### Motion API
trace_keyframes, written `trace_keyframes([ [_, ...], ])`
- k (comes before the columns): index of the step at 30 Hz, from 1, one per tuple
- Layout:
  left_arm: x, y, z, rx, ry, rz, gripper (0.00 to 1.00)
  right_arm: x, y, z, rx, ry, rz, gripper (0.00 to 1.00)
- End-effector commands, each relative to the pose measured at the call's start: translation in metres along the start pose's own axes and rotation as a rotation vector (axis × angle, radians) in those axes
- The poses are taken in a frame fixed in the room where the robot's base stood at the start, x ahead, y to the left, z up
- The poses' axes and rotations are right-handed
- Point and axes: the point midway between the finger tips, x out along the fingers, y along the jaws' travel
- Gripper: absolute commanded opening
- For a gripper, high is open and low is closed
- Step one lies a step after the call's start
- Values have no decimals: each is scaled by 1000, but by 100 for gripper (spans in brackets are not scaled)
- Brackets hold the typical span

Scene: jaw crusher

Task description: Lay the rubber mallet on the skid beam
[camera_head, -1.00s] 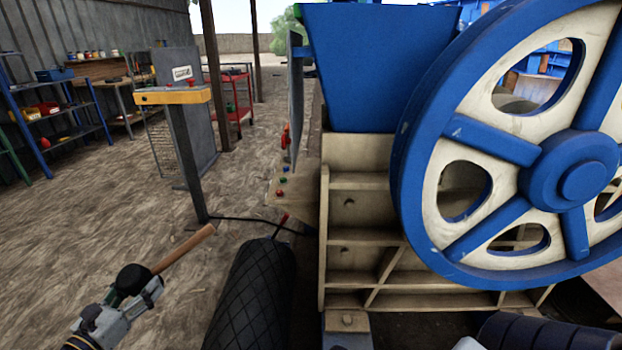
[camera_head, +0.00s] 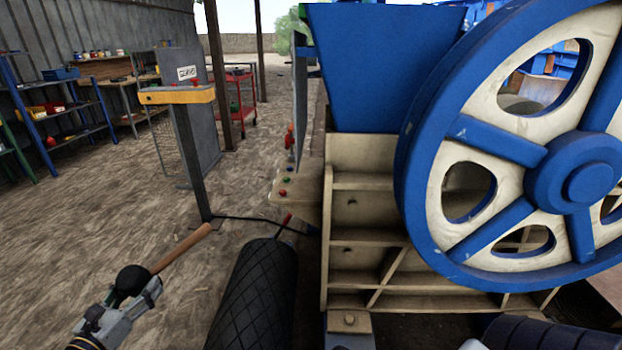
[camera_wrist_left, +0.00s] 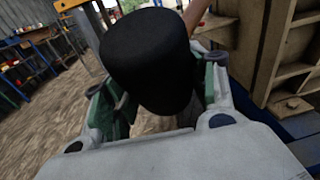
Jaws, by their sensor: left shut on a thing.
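The rubber mallet has a black head (camera_head: 131,281) and a wooden handle (camera_head: 182,248). My left gripper (camera_head: 138,292) is shut on the mallet at its head end and holds it above the ground at the lower left. The handle points up and to the right. In the left wrist view the black head (camera_wrist_left: 150,62) fills the space between the fingers and hides most of the handle. A beam end with a bolt (camera_head: 348,322) shows below the crusher frame, to the right of the gripper and apart from it; I cannot tell if this is the skid beam. My right gripper is not seen.
A black textured roller (camera_head: 254,300) lies between my left gripper and the cream crusher frame (camera_head: 362,225). The blue and cream flywheel (camera_head: 470,130) stands at the right. A yellow-topped control post (camera_head: 178,95) stands behind the mallet. Open ground (camera_head: 80,215) is at the left.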

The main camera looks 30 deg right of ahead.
Motion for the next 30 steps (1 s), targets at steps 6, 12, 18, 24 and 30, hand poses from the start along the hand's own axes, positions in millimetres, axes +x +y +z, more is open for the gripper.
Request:
trace_keyframes([
  [6,0,1,0,-3,-3,14,16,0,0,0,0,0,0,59],
  [12,-1,2,-1,-4,-1,29,16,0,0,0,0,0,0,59],
  [18,-2,4,-2,-3,1,46,16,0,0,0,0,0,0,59],
  [24,-5,9,-5,-5,3,88,16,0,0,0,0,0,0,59],
  [30,-8,13,-9,-7,6,129,16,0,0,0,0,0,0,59],
])
